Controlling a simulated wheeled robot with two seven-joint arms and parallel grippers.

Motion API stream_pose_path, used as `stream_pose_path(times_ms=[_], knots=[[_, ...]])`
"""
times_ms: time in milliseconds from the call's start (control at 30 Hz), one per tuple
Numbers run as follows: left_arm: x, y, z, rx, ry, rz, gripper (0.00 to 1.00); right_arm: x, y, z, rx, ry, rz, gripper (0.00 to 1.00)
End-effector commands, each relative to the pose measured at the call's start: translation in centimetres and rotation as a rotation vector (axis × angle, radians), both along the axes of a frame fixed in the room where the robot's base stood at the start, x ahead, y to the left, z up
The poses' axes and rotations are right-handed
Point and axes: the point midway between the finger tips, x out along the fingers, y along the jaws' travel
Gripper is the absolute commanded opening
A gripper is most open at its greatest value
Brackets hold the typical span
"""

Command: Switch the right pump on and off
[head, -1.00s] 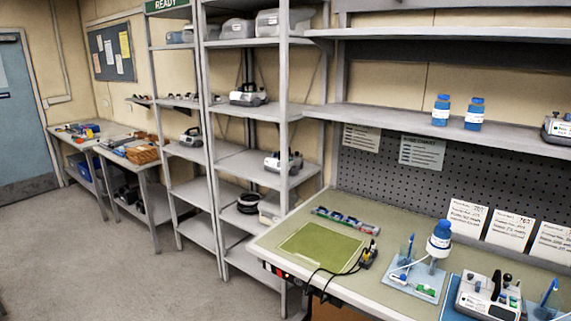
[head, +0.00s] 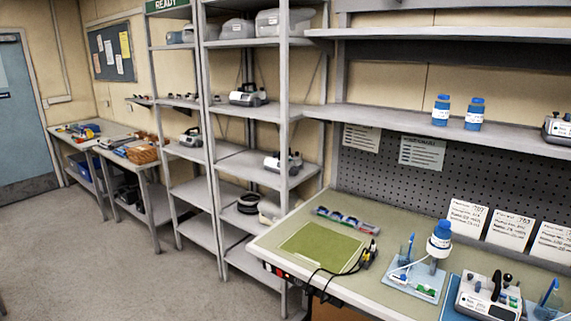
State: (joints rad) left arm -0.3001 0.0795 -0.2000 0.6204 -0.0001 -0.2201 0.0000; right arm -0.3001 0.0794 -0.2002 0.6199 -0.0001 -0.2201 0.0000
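A white and dark infusion pump (head: 488,297) stands on a blue mat at the lower right of the workbench, near the picture's bottom edge. Its front is partly cut off, and I cannot tell whether it is on. Other similar pumps sit on the shelves: one on the upper shelf (head: 248,95), one on the middle shelf (head: 284,162), one on the left rack (head: 191,137) and one at the far right shelf edge (head: 559,128). Neither of my grippers is in view.
The workbench (head: 288,222) holds a green mat (head: 320,247), a small tool with a black cable (head: 369,255), and a blue-capped bottle (head: 440,239) over a light blue tray (head: 415,282). Two blue bottles (head: 441,110) stand on the shelf above. Floor at left is clear.

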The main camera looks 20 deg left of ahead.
Motion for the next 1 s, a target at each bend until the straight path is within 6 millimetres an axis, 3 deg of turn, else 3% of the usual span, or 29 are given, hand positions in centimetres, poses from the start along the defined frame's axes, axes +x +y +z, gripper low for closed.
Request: stream_pose_path(times_ms=[33, 133, 1000], knots=[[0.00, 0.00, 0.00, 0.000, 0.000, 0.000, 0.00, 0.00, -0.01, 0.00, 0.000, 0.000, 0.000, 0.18], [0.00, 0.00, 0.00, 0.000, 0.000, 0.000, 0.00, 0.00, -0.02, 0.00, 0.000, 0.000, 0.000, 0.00], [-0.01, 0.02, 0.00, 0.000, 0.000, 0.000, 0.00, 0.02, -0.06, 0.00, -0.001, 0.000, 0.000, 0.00]])
